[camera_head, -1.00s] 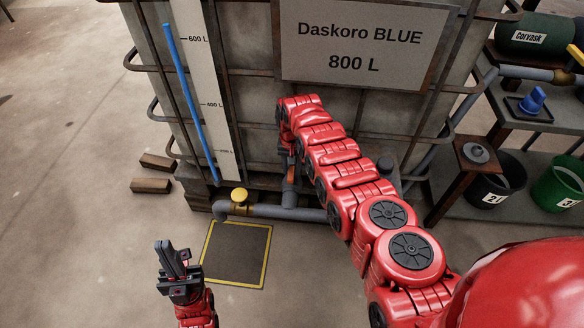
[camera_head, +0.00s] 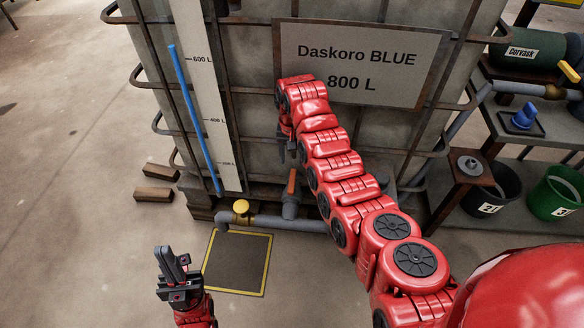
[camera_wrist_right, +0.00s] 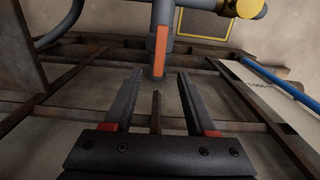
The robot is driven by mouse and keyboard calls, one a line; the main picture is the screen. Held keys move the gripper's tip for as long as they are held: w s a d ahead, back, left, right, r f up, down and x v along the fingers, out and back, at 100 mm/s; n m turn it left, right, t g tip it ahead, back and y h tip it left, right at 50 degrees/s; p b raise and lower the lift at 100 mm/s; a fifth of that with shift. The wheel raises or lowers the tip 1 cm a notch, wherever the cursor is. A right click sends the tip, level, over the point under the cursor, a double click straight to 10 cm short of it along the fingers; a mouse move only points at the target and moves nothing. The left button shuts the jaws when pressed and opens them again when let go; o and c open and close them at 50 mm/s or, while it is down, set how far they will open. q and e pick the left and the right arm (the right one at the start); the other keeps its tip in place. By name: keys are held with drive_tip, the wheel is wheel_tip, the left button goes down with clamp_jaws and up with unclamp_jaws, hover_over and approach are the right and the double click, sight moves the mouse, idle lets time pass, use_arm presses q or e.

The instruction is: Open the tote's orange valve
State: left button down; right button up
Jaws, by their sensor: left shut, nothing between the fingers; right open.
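The tote (camera_head: 370,135) is a large grey caged container with a Daskoro BLUE 800 L sign. Its orange valve handle (camera_head: 292,183) sits low on the front, at the outlet pipe. In the right wrist view the orange handle (camera_wrist_right: 161,50) lies lengthwise along the grey pipe, just beyond my fingertips and roughly centred between them. My right gripper (camera_head: 290,150) is open and empty, above the handle in the head view; its two fingers (camera_wrist_right: 159,74) are spread apart. My left gripper (camera_head: 166,262) is shut and empty, low at the left, away from the tote.
A yellow-topped fitting (camera_head: 241,208) is on the pipe left of the handle. A yellow-edged dark floor square (camera_head: 237,262) lies below it. Wooden blocks (camera_head: 154,194) lie left. A bench with a blue valve knob (camera_head: 524,116) and buckets (camera_head: 556,190) stands right.

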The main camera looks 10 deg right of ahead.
wheel_tip(320, 180, up, 6)
drive_tip(key=shift+f, duration=0.15)
idle(0.6)
